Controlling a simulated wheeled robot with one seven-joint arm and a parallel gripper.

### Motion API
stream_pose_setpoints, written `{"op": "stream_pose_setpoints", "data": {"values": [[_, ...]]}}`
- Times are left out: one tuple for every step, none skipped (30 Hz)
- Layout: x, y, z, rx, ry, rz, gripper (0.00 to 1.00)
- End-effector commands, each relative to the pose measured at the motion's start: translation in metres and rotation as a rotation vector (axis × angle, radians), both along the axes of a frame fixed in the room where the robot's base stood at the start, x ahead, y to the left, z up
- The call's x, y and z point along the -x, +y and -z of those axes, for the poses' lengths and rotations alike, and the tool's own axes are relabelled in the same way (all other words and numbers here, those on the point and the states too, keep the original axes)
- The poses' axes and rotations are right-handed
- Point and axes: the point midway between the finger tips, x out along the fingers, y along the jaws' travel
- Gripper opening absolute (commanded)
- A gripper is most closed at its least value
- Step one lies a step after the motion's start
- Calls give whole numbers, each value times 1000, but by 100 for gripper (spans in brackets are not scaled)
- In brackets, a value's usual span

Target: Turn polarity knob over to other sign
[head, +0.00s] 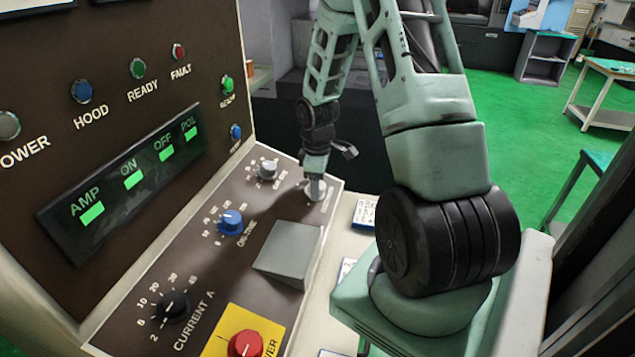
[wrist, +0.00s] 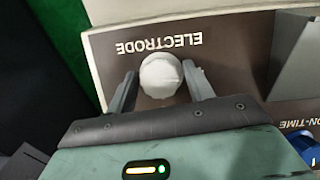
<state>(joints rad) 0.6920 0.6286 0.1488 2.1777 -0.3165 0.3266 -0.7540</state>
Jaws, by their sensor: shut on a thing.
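The polarity knob (wrist: 160,76) is a round white knob beside the word ELECTRODE on the brown sloping panel. My gripper (wrist: 161,84) has one finger on each side of it and is shut on it. In the head view my gripper (head: 315,180) comes down onto the knob (head: 315,190) at the far right end of the panel. The knob's pointer and sign marks cannot be made out. The display (head: 130,175) shows green bars under AMP, ON, OFF and POL, with no readable sign.
A black current knob (head: 172,306) and a red knob (head: 244,344) on yellow are nearer.

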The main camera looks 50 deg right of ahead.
Motion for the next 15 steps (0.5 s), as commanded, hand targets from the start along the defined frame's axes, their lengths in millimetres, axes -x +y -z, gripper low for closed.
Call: {"op": "stream_pose_setpoints", "data": {"values": [[0, 0, -2, -9, 5, 25, 29], [0, 0, -2, -14, 7, 42, 29], [0, -1, -3, -22, 10, 65, 29], [0, -1, -3, -29, 13, 86, 29], [0, -1, -3, -37, 18, 109, 29], [0, -1, -3, -48, 22, 138, 29], [0, -1, -3, -55, 25, 163, 29], [0, -1, -3, -63, 28, 189, 29], [0, -2, -3, -75, 33, 224, 29], [1, -2, -2, -84, 37, 250, 29], [0, -2, -2, -93, 41, 278, 29], [0, -2, -2, -105, 45, 312, 29], [0, -2, -2, -114, 48, 339, 29], [0, -2, -2, -123, 52, 367, 29], [0, -2, -2, -136, 59, 403, 29]]}}
